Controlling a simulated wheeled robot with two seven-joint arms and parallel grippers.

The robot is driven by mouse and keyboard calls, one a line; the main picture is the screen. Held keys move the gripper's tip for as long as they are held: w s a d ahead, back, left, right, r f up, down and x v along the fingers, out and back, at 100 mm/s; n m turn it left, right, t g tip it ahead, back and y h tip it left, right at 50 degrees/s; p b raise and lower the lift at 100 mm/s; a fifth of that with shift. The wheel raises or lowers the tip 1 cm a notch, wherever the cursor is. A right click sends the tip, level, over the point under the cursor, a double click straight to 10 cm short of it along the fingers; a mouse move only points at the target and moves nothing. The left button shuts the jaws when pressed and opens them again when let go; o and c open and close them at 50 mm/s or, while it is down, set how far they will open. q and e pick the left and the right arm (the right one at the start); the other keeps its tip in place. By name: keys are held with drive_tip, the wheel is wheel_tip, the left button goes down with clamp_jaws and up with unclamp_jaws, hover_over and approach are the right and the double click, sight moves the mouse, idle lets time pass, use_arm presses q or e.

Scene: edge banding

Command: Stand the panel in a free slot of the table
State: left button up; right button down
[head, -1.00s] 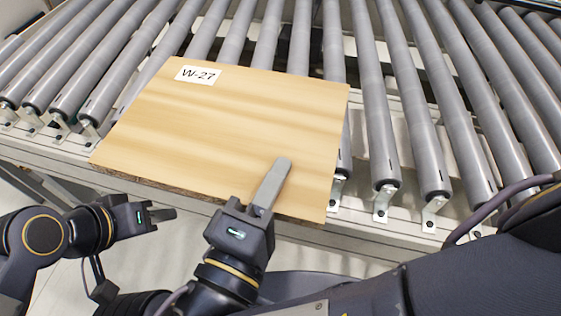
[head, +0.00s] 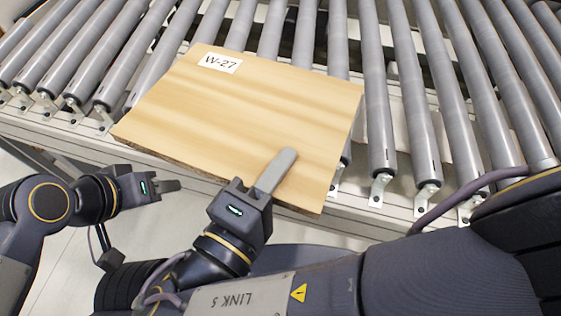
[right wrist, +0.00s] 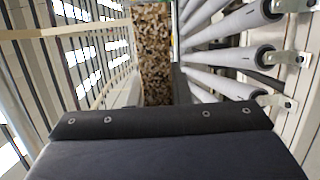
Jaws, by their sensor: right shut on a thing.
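The panel (head: 245,115) is a light wooden board with a white W-27 label near its far left corner. My right gripper (head: 276,170) is shut on the panel's near edge, one finger lying on its top face. In the right wrist view the panel's raw chipboard edge (right wrist: 153,50) shows between the fingers (right wrist: 160,88). In the head view the panel is over the near ends of the rollers; I cannot tell whether it touches them. My left gripper (head: 168,186) is at the left, apart from the panel, its jaw opening unclear. No slotted table is recognisable.
A conveyor of grey rollers (head: 440,110) fills the back, with a pale frame rail (head: 60,135) along its near side. The rollers also show at the right in the right wrist view (right wrist: 225,55). Pale floor (head: 75,240) lies in front.

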drive_tip(key=s+r+g+y+p, duration=0.1)
drive_tip(key=g+y, duration=0.1)
drive_tip(key=s+a+r+g+y+p, duration=0.1)
drive_tip(key=r+g+y+p, duration=0.1)
drive_tip(key=s+a+r+g+y+p, duration=0.1)
drive_tip(key=r+g+y, duration=0.1)
drive_tip(key=shift+r+g+y+p, duration=0.3)
drive_tip(key=shift+g+y+p, duration=0.3)
drive_tip(key=shift+g, duration=0.4)
drive_tip(key=g, duration=0.1)
drive_tip(key=g+y, duration=0.1)
drive_tip(key=shift+w+d+r+g+y+p, duration=0.1)
drive_tip(key=shift+w+r+g+y+p, duration=0.1)
drive_tip(key=shift+r+g+y+p, duration=0.15)
drive_tip(key=shift+s+r+g+y, duration=0.2)
drive_tip(key=shift+g+y, duration=0.25)
drive_tip(key=shift+g, duration=0.3)
drive_tip(key=shift+f, duration=0.1)
